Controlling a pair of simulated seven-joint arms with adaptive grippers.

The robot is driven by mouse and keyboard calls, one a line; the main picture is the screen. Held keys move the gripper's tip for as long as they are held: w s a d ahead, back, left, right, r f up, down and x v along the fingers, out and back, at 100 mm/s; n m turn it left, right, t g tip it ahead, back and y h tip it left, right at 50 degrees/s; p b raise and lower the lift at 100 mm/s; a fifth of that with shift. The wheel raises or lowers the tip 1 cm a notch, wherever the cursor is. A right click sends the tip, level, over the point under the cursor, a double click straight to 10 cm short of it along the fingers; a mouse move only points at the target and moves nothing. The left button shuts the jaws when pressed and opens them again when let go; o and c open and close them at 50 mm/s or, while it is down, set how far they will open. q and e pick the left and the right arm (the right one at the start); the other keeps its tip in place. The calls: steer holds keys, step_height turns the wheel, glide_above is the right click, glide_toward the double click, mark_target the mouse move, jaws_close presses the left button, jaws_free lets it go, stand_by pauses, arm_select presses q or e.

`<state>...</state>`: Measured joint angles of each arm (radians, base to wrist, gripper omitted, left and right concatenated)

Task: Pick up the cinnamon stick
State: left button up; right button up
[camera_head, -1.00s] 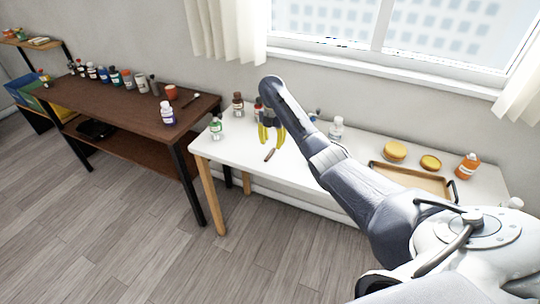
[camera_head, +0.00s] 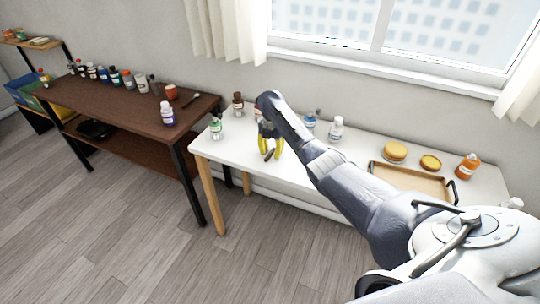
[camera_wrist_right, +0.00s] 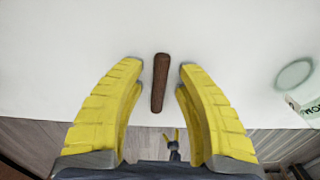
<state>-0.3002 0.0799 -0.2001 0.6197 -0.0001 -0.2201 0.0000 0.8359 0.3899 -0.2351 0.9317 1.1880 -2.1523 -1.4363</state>
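The cinnamon stick (camera_wrist_right: 160,82) is a short brown rod on the white table, near its front edge. In the right wrist view it lies between the two yellow fingers, with a gap on each side. My right gripper (camera_wrist_right: 153,72) is open around it and not touching it in that view. In the head view the right gripper (camera_head: 270,156) is low over the left part of the table, and the stick (camera_head: 269,154) shows between its fingers. My left gripper is not in view.
A green-labelled bottle (camera_head: 216,128) stands left of the gripper on the white table (camera_head: 235,147). Brown (camera_head: 238,104) and white (camera_head: 336,129) bottles stand behind. A tray (camera_head: 408,182) lies to the right. A dark wooden table (camera_head: 135,108) with several bottles is at left.

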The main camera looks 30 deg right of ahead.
steer(key=c, duration=0.7)
steer(key=shift+o, duration=0.2)
steer(key=shift+r, duration=0.15)
